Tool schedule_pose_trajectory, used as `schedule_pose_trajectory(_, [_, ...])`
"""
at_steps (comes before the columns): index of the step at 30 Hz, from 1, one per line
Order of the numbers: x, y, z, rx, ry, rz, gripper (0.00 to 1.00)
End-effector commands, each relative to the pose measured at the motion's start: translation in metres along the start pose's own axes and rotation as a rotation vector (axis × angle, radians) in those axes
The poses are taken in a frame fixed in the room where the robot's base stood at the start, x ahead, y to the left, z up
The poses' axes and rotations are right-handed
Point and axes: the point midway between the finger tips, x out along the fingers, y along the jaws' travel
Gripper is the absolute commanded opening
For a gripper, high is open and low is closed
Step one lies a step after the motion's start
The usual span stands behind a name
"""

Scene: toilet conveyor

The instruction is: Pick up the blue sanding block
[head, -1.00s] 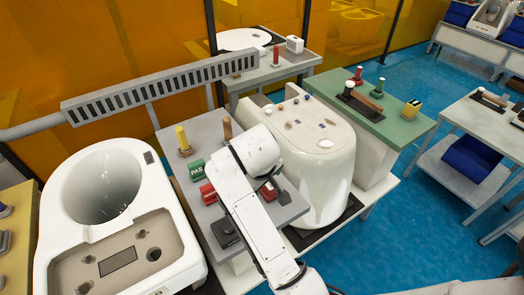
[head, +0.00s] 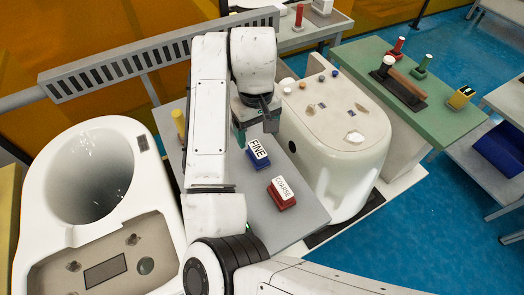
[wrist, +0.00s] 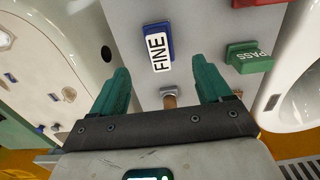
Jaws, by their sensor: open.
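The blue sanding block (head: 261,163) lies on the grey table between the white toilets, with a white label reading FINE on top. In the wrist view the blue block (wrist: 149,30) is just ahead of my fingertips, nearly centred between them, its near end close to the gap. My gripper (head: 256,126) hangs above the table just behind the block in the head view. Its two green fingers (wrist: 163,70) are spread apart with nothing gripped. The block appears apart from both fingers.
A red block (head: 283,197) labelled COARSE lies to the right of the blue one. A green PASS block (wrist: 250,57) and a wooden-handled tool (wrist: 170,99) are near the fingers. Toilets (head: 335,120) flank the table (head: 312,212). A yellow-handled item (head: 179,122) stands at the left.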

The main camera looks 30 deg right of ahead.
Motion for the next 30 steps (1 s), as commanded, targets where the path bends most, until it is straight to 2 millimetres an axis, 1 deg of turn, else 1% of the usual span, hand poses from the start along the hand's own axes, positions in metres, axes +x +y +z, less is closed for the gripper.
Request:
schedule_pose_trajectory(1, [0.011, 0.001, 0.001, -0.001, -0.003, 0.002, 0.78])
schedule_pose_trajectory(4, [0.025, 0.0, 0.0, 0.0, -0.004, 0.0, 0.78])
schedule_pose_trajectory(11, [0.045, 0.001, -0.001, 0.0, -0.001, -0.001, 0.78])
schedule_pose_trajectory(18, [0.079, 0.003, -0.004, 0.0, -0.002, 0.0, 0.78])
schedule_pose_trajectory(22, [0.088, 0.003, -0.004, 0.001, -0.001, 0.0, 0.78])
schedule_pose_trajectory(29, [0.089, 0.003, -0.004, 0.002, 0.0, 0.0, 0.78])
schedule_pose_trajectory(30, [0.089, 0.003, -0.004, 0.002, 0.0, 0.0, 0.74])
